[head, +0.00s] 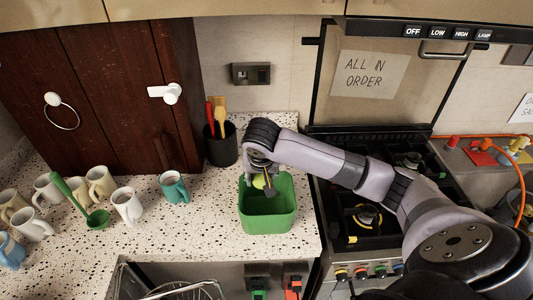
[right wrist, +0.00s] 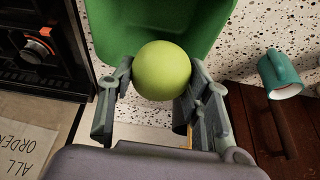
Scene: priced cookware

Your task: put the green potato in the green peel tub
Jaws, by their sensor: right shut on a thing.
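The green potato (right wrist: 162,70) is a round yellow-green ball between the fingers of my right gripper (right wrist: 158,88) in the right wrist view. In the head view my right gripper (head: 262,180) is shut on the potato (head: 259,182) and points down at the back part of the green peel tub (head: 267,220). The tub is an open green box on the speckled counter, and it also shows behind the potato in the right wrist view (right wrist: 205,22). The inside of the tub that shows looks empty. My left gripper is not in view.
A stove (head: 365,215) stands right of the tub. A black utensil pot (head: 221,147) is behind it.

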